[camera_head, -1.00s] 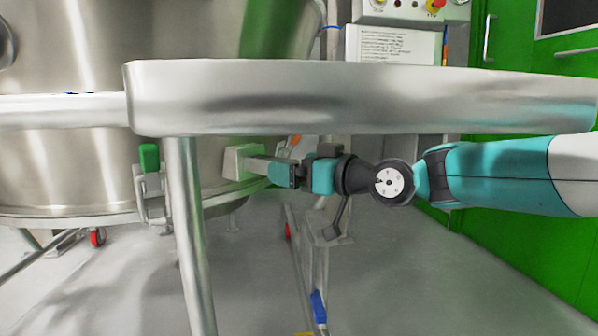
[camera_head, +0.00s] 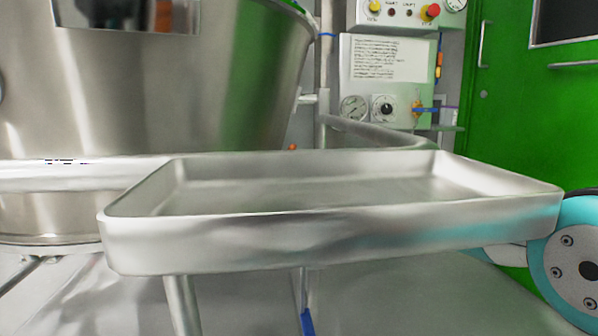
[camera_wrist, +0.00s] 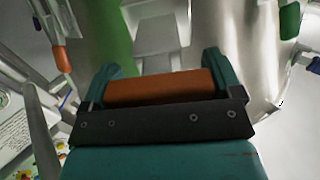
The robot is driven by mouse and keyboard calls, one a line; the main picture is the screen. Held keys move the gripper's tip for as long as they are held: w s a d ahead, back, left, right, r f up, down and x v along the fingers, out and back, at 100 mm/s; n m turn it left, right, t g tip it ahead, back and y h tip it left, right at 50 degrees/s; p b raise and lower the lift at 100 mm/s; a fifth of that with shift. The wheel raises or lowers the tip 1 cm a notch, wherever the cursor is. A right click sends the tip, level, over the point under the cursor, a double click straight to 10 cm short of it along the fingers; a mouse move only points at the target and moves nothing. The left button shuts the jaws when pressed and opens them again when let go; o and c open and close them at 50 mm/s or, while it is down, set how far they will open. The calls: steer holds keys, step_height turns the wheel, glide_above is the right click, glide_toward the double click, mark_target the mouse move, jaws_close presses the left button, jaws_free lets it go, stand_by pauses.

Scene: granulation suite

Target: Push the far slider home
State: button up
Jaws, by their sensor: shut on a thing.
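In the wrist view my gripper (camera_wrist: 165,72) has its two teal fingers either side of an orange block (camera_wrist: 160,88) and is shut on it. A pale grey metal stem and wider block (camera_wrist: 152,38) lie just beyond the orange block, in line with it, against the steel vessel. They look like one slider with an orange grip, but I cannot tell for sure whether it is the far one. How far in it sits is unclear. In the head view the gripper and slider are hidden by the tray; only my teal arm joint shows at the right edge.
A steel tray (camera_head: 330,228) on legs fills the head view's foreground. The large steel vessel (camera_head: 190,80) stands behind left, a control panel (camera_head: 390,60) behind, green doors (camera_head: 520,130) at right. The wrist view shows another orange handle (camera_wrist: 62,58) and a green handle (camera_wrist: 289,22).

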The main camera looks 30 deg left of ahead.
steer(key=shift+w+a+r, duration=0.15)
steer(key=shift+a+r, duration=0.1)
steer(key=shift+r, duration=0.05)
steer(key=shift+w+f, duration=0.1)
steer(key=shift+f, duration=0.1)
steer(key=o, duration=1.1)
steer(key=s+d+p, duration=0.1)
steer(key=d, duration=0.4)
steer(key=s+d+p, duration=0.1)
steer(key=d+p, duration=0.1)
steer(key=d, duration=0.4)
steer(key=s+d+p, duration=0.1)
steer(key=d+p, duration=0.1)
steer(key=d, duration=0.4)
steer(key=shift+s+d, duration=0.1)
steer(key=shift+f, duration=0.1)
